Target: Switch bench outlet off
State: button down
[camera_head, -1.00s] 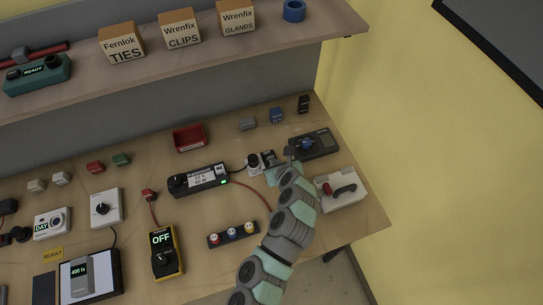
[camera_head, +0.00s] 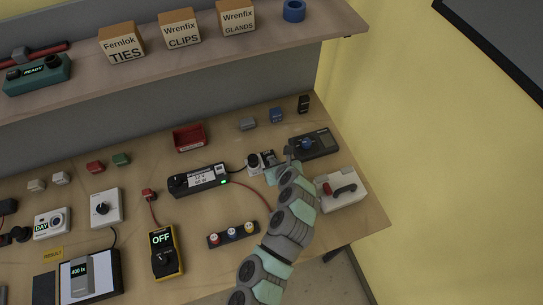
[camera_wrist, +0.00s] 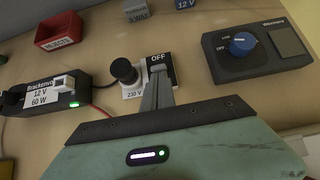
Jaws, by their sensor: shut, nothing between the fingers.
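The bench outlet is a small white plate marked 230 V (camera_wrist: 133,92). A round black plug (camera_wrist: 124,70) sits in its left side, and a black switch part with an OFF label (camera_wrist: 158,58) is on its right. My gripper (camera_wrist: 158,84) is shut and empty, its grey fingertips over the switch side just below the OFF label. The fingers hide the lower part of the switch, so I cannot tell its position or whether they touch. In the head view the outlet (camera_head: 254,160) is partly hidden behind my gripper (camera_head: 276,170).
The Brackenvolt power supply (camera_wrist: 42,96) stands left of the outlet with its green light lit. A dark device with a blue knob (camera_wrist: 258,48) is close on the right. A red bin (camera_wrist: 60,30) is behind. A white box with a handle (camera_head: 341,190) stands right of my arm.

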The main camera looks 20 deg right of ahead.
jog(key=shift+w+d, duration=0.1)
jog(key=shift+w, duration=1.1)
jog(key=shift+s, duration=0.65)
notch_tip(320, 180, up, 7)
jog(key=p, duration=0.5)
